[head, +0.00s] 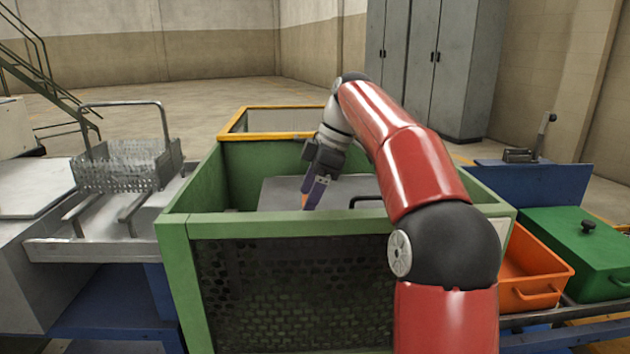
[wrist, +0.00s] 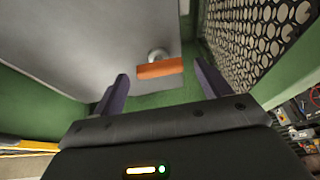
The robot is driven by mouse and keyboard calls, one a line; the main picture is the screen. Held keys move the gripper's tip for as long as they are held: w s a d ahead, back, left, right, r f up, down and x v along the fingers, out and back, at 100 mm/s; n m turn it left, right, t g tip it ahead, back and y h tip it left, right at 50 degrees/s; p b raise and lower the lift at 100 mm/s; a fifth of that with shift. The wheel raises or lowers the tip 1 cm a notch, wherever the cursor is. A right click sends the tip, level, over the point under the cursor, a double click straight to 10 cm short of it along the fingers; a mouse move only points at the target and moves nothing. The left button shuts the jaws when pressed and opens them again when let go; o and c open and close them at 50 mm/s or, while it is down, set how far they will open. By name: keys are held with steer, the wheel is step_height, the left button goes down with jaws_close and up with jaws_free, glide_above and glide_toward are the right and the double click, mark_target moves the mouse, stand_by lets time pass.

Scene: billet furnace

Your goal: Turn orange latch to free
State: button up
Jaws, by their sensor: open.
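The orange latch (wrist: 160,69) shows in the wrist view as a short flat bar. It lies across the picture at the edge of a grey panel, with a round pale pivot (wrist: 157,54) just behind it. My gripper (wrist: 162,82) is open, with one purple finger on each side of the latch and gaps between them. In the head view my gripper (head: 314,192) points down inside the green-framed enclosure (head: 172,228). Only a sliver of the orange latch (head: 305,199) shows there, beside the fingers.
A grey panel (head: 280,192) with a black handle (head: 366,200) lies inside the enclosure. Green walls and a perforated mesh side (wrist: 262,38) stand close around my gripper. A wire basket (head: 125,165) is at left; an orange bin (head: 530,270) and green lidded box (head: 580,250) are at right.

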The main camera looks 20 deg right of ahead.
steer(key=v, duration=0.7)
steer(key=shift+r, duration=0.15)
